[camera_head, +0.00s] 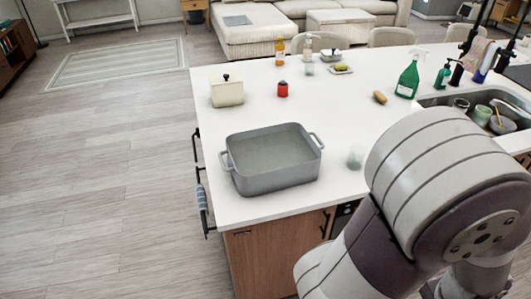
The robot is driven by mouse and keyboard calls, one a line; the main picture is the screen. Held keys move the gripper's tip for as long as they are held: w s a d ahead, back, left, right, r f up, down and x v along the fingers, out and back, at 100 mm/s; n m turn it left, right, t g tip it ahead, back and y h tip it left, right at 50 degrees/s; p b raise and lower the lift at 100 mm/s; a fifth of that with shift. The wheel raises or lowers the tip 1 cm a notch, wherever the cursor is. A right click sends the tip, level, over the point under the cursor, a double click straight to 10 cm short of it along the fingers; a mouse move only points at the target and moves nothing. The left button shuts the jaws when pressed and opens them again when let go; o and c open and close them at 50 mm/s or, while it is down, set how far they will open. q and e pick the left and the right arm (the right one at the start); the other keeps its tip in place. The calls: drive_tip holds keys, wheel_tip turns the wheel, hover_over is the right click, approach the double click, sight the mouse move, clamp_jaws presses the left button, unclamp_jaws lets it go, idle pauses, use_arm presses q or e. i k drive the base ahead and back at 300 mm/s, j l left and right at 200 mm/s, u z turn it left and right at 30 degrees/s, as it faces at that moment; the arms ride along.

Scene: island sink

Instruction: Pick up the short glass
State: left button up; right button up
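A short clear glass (355,157) stands on the white island top, just right of the grey roasting pan and close to my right arm. It is faint and see-through, so its outline is hard to make out. Another small clear glass (309,67) stands at the back of the island, by the orange bottle. My large grey arm covers the lower right of the view, but its gripper is not seen. My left gripper is not in the picture.
A grey two-handled pan (278,183) stands near the front left of the island (340,120). Behind are a cream canister (227,92), a red jar (283,89), a brown sponge-like item (380,97) and a green spray bottle (408,77). The sink (455,101) with dishes is at right.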

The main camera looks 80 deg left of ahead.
sight(356, 157)
drive_tip(key=u, duration=2.05)
drive_tip(key=i+l+z, duration=0.25)
drive_tip(key=i, duration=0.5)
drive_tip(key=i+z, duration=0.3)
drive_tip(key=i, duration=0.4)
